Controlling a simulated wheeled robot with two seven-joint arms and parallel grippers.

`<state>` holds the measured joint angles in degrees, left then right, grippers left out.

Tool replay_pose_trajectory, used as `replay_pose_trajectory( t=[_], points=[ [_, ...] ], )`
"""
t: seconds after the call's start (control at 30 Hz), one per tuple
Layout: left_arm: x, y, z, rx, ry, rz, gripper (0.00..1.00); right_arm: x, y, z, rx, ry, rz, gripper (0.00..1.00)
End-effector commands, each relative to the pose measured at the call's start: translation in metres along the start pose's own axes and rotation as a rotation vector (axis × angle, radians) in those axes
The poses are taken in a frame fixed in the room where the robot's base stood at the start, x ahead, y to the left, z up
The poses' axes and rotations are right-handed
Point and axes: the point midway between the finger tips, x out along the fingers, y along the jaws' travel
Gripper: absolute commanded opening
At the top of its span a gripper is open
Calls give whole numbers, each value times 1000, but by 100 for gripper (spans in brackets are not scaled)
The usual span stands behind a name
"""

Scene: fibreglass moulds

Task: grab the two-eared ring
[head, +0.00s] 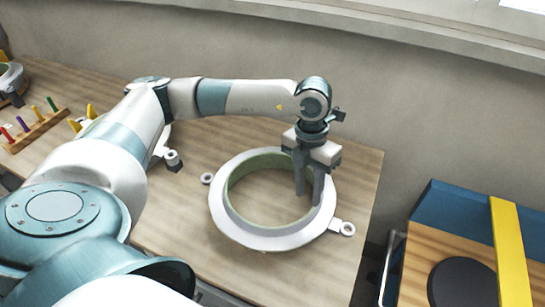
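The two-eared ring (236,226) is a pale grey-white ring with a green inner wall, lying on the wooden table. One ear (207,178) sticks out at its left and the other (343,228) at its lower right. My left gripper (309,198) points down at the ring's right side. Its two dark fingers are a small gap apart. The left finger reaches into the ring's opening and the right one is at the wall. I cannot tell whether they press on the wall. My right gripper is out of view.
A wooden rack with coloured pegs (37,130) stands at the left of the table (350,175). Another pale eared part (172,160) is partly hidden behind my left arm. A blue bin-like unit with a yellow bar (508,250) is at the right, beyond a gap. A wall runs behind.

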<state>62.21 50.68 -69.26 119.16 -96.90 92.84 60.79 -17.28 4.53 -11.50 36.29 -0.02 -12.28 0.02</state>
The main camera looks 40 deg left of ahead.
Motion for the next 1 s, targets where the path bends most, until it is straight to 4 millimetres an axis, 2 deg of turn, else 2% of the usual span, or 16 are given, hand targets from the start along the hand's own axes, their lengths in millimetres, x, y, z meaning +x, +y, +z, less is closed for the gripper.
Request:
replay_pose_trajectory(
  t=[0.47,0.7,0.83,1.0],
  points=[
    [4,-2,-1,0,1,-1,30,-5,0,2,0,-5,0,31],
    [28,-8,-5,1,4,-1,30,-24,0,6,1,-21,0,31],
    [45,-8,-4,-1,2,-1,30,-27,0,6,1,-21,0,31],
    [53,-7,-4,-1,0,-1,30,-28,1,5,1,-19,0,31]
  ],
)
